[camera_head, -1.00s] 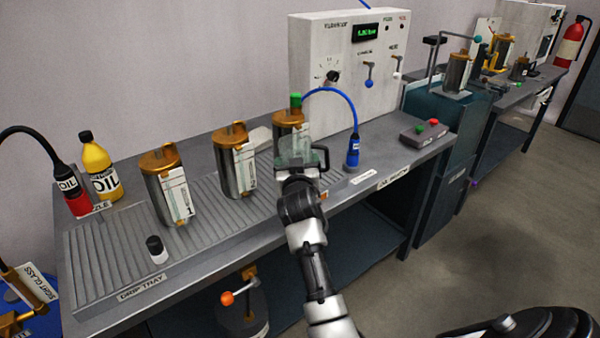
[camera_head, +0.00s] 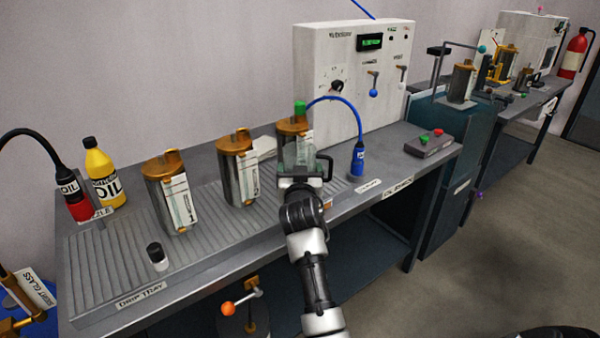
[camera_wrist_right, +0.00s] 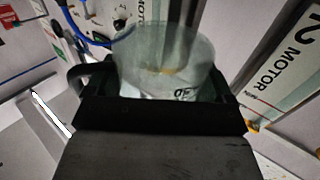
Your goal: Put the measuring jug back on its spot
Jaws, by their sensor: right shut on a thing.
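The measuring jug (camera_wrist_right: 165,60) is a clear, greenish see-through cup with a dark handle. In the right wrist view it sits between the dark jaws of my right gripper (camera_wrist_right: 165,100), which is shut on it. In the head view the jug (camera_head: 300,160) is in front of the third metal canister, near the bench's right part. My right gripper (camera_head: 299,182) hides its lower part there, so I cannot tell whether it touches the bench. The jug's spot cannot be made out for sure. My left gripper is not in view.
Canisters 1 (camera_head: 172,195) and 2 (camera_head: 238,170) stand on the ribbed drip tray (camera_head: 100,265). A blue nozzle (camera_head: 357,160) on a hose stands right of the jug. A button box (camera_head: 430,144), yellow oil bottle (camera_head: 103,175) and black-and-white vial (camera_head: 157,257) are also on the bench.

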